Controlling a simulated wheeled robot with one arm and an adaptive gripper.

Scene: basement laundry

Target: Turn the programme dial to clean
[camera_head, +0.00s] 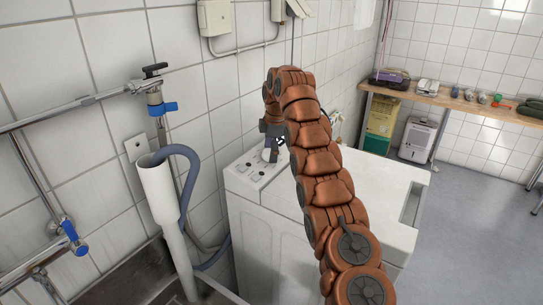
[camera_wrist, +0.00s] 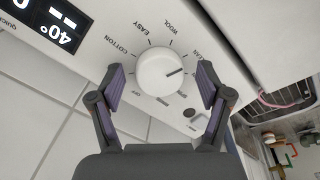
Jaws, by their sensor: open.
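The programme dial (camera_wrist: 158,70) is a round white knob with a dark pointer line, on a white panel in the wrist view. My gripper (camera_wrist: 161,78) is open, one finger on each side of the dial, with visible gaps. In the head view my gripper (camera_head: 271,144) is over the control panel (camera_head: 249,172) of the white washing machine (camera_head: 262,247).
A display reading 40° (camera_wrist: 61,25) is left of the dial. A grey drain hose (camera_head: 187,160) and white standpipe (camera_head: 160,190) stand left of the machine. The tiled wall is close behind it.

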